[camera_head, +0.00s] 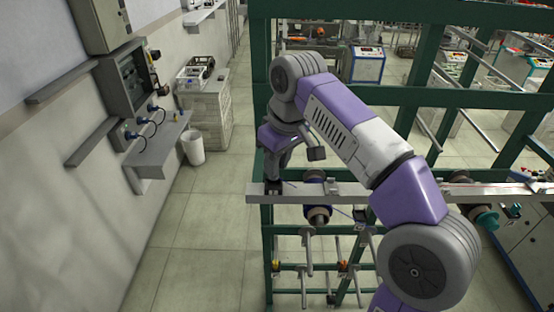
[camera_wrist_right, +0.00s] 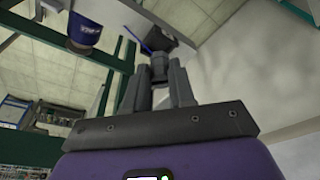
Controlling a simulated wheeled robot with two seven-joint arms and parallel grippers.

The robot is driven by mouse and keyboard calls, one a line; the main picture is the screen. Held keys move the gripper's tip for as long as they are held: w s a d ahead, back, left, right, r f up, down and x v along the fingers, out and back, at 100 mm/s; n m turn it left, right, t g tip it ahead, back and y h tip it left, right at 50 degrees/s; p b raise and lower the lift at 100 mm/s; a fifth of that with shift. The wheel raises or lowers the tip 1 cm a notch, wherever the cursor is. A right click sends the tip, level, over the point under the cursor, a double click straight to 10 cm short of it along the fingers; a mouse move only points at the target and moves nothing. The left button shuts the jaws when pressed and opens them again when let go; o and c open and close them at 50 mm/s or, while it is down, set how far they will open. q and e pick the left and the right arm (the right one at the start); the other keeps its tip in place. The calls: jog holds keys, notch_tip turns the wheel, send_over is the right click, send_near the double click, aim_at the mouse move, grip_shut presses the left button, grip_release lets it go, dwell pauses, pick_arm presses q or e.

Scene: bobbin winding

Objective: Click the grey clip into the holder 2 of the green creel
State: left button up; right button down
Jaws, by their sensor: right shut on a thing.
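My right gripper (camera_head: 275,176) points down at the left end of the pale metal rail of the green creel (camera_head: 262,225). In the right wrist view its fingers (camera_wrist_right: 160,82) are closed on a small dark grey piece, which looks like the grey clip (camera_wrist_right: 159,62). The clip is at the fingertips, close to the rail; I cannot tell whether it touches it. In the head view the clip is too small to make out clearly. I cannot tell which fitting is holder 2. My left gripper is not in view.
A blue bobbin (camera_head: 317,198) hangs by the rail (camera_head: 345,196) to the right of the gripper; it also shows in the wrist view (camera_wrist_right: 85,28). Pegs stick out below. A teal bobbin (camera_head: 484,217) is farther right. Open floor (camera_head: 190,240) lies left.

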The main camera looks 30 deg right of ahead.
jog(key=shift+s+b+x, duration=0.15)
jog(key=shift+b+x, duration=0.4)
jog(key=shift+x, duration=0.2)
jog(key=shift+s+b+x, duration=0.2)
jog(key=shift+b+x, duration=0.35)
jog(key=shift+x, duration=0.2)
jog(key=c, duration=0.9)
grip_release()
jog(key=shift+d, duration=0.1)
jog(key=shift+o, duration=0.2)
